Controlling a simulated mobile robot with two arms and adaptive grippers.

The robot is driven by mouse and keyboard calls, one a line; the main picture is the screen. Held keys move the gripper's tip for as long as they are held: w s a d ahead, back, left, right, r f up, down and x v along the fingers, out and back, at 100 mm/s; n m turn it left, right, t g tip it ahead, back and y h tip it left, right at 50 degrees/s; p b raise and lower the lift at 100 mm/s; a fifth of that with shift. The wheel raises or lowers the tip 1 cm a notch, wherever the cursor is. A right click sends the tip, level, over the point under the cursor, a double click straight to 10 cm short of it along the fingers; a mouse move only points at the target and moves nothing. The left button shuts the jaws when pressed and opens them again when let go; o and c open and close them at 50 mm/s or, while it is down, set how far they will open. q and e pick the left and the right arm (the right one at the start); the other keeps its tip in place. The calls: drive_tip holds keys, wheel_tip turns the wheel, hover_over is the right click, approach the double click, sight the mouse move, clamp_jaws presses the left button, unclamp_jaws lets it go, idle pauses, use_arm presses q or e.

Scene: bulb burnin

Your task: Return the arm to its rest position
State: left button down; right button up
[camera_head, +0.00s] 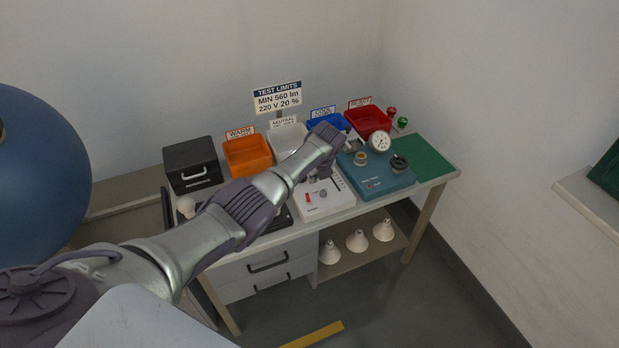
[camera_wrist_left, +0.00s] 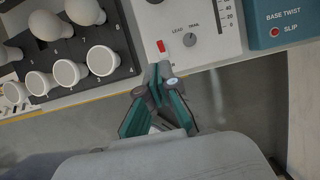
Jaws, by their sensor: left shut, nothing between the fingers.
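My left arm reaches in from the lower left over the workbench (camera_head: 348,212) in the head view. Its gripper (camera_head: 318,172) is over the white tester box (camera_head: 322,204), largely hidden by the wrist. In the left wrist view the gripper (camera_wrist_left: 163,82) is shut and empty, its fingertips meeting just in front of the tester's red switch (camera_wrist_left: 160,46) and knob (camera_wrist_left: 190,40). Whether the tips touch the box I cannot tell. My right gripper is in neither view.
A black rack of white bulbs (camera_wrist_left: 68,52) lies left of the tester. A teal base-twist box (camera_head: 378,180) stands right of it. Orange (camera_head: 247,155), white, blue and red (camera_head: 368,121) bins line the back. Several bulbs sit on the lower shelf (camera_head: 345,262). Open floor lies in front.

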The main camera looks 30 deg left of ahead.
use_arm(q)
drive_tip(key=s+d+f+n+h+b, duration=0.1)
drive_tip(key=s+f+n+b, duration=0.2)
drive_tip(key=s+f, duration=0.6)
drive_tip(key=s+d+f+n+b, duration=0.2)
drive_tip(key=s+f+n, duration=0.3)
drive_tip(key=f, duration=0.9)
drive_tip(key=s+d+f+n+h+b, duration=0.1)
drive_tip(key=s+f+n+b, duration=0.15)
drive_tip(key=s+f, duration=0.7)
drive_tip(key=s+d+f+n+b, duration=0.1)
drive_tip(key=s+f+n+b, duration=0.1)
drive_tip(key=s+f+n, duration=0.2)
drive_tip(key=s+d+f+n+g+b, duration=0.1)
drive_tip(key=s+f+n, duration=0.3)
drive_tip(key=s+f, duration=0.6)
drive_tip(key=s+d+f+n+h+b, duration=0.1)
drive_tip(key=s+f+n+b, duration=0.3)
drive_tip(key=s, duration=1.9)
wheel_tip(320, 180, down, 3)
drive_tip(key=shift+s+r+n+g, duration=0.1)
drive_tip(key=shift+s+n+g, duration=0.15)
drive_tip(key=shift+n, duration=0.3)
